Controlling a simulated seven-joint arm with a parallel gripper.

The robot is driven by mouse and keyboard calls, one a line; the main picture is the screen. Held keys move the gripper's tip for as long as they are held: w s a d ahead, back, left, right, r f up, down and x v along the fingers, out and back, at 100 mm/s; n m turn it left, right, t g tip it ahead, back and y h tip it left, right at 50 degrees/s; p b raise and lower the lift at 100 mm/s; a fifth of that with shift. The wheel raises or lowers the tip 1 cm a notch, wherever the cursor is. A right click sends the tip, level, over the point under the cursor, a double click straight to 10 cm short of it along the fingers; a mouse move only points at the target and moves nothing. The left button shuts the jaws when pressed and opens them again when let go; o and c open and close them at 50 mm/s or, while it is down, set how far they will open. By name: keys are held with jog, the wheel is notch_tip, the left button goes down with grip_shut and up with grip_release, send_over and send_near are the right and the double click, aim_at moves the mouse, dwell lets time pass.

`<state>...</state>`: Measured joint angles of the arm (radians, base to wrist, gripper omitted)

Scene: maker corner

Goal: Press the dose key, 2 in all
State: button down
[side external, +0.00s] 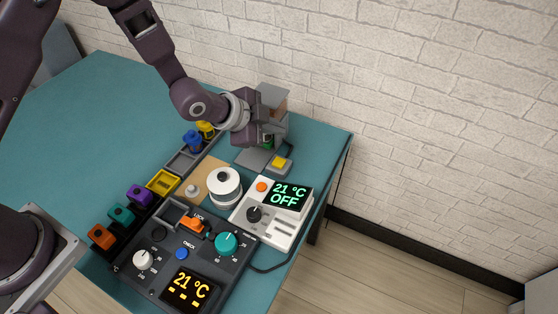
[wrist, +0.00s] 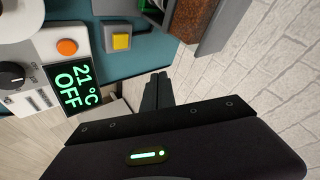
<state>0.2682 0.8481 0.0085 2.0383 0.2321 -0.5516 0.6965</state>
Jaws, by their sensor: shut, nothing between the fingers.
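A yellow square key (side external: 282,162) sits on a small grey block at the foot of a grey dispenser (side external: 273,97). I cannot read any label on it. The key also shows in the wrist view (wrist: 121,42), its top face clear and uncovered. My gripper (wrist: 158,90) is shut and empty, its fingertips apart from the key, below and right of it in the wrist view. In the side view my gripper (side external: 256,134) is in front of the dispenser, up and left of the key; its fingertips are hard to make out there.
A white unit (side external: 276,217) reading "21 °C OFF", with an orange button, stands near the key. A dark control panel (side external: 211,262) and a white round pot (side external: 225,187) stand in front. Coloured blocks and trays line the left. A brick wall is behind the table (side external: 75,120).

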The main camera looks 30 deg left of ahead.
aim_at(276, 163)
dwell(0.3)
jog(key=shift+f, duration=4.3)
jog(key=shift+f, duration=0.1)
jog(key=shift+f, duration=0.3)
jog(key=shift+f, duration=0.5)
jog(key=shift+r, duration=0.9)
jog(key=shift+r, duration=2.5)
